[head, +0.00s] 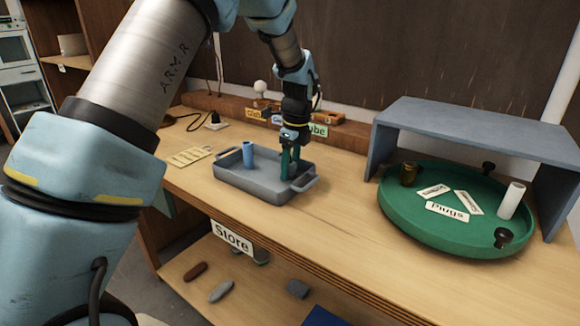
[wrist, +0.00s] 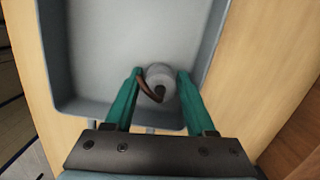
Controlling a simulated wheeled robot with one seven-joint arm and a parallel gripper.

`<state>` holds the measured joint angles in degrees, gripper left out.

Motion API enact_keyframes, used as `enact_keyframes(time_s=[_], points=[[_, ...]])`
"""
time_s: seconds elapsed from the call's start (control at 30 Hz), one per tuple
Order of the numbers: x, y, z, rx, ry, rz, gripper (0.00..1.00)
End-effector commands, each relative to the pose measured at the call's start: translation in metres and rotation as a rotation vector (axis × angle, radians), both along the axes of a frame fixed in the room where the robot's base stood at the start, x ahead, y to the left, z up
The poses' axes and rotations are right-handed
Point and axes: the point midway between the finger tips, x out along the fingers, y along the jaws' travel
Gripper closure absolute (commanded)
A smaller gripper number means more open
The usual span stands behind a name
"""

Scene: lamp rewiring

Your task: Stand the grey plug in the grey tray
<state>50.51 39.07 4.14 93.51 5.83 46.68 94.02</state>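The grey plug (wrist: 160,79) shows in the wrist view as a short grey cylinder with a dark spot on its end and a brown curved piece at its side. It appears upright on the floor of the grey tray (head: 262,192), near one wall; the tray also shows in the wrist view (wrist: 120,40). My gripper (head: 290,170) reaches down into the tray's right end. In the wrist view its teal fingers (wrist: 160,76) stand on either side of the plug, with a small gap visible at each side. In the head view the fingers hide the plug.
A blue cylinder (head: 249,155) stands at the tray's left. A green round tray (head: 440,233) with labels, a white cylinder (head: 511,200) and dark pieces sits right, partly under a grey shelf (head: 470,125). A pale slotted strip (head: 189,157) lies left. Bare tabletop separates the trays.

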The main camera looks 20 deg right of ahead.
Motion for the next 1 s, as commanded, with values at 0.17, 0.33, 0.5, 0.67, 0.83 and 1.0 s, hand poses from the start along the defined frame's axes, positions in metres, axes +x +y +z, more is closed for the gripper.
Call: enact_keyframes(time_s=[0.17, 0.33, 0.5, 0.67, 0.83, 1.0], points=[[0.0, 0.0, 0.002, 0.0, 0.0, 0.0, 0.45], [-0.001, -0.002, 0.019, -0.002, -0.002, 0.0, 0.45], [-0.004, -0.004, 0.054, -0.005, -0.003, 0.0, 0.45], [-0.008, -0.006, 0.087, -0.004, -0.003, 0.001, 0.45], [-0.01, -0.008, 0.111, -0.003, -0.002, 0.001, 0.45], [-0.011, -0.008, 0.121, -0.001, -0.001, 0.001, 0.45]])
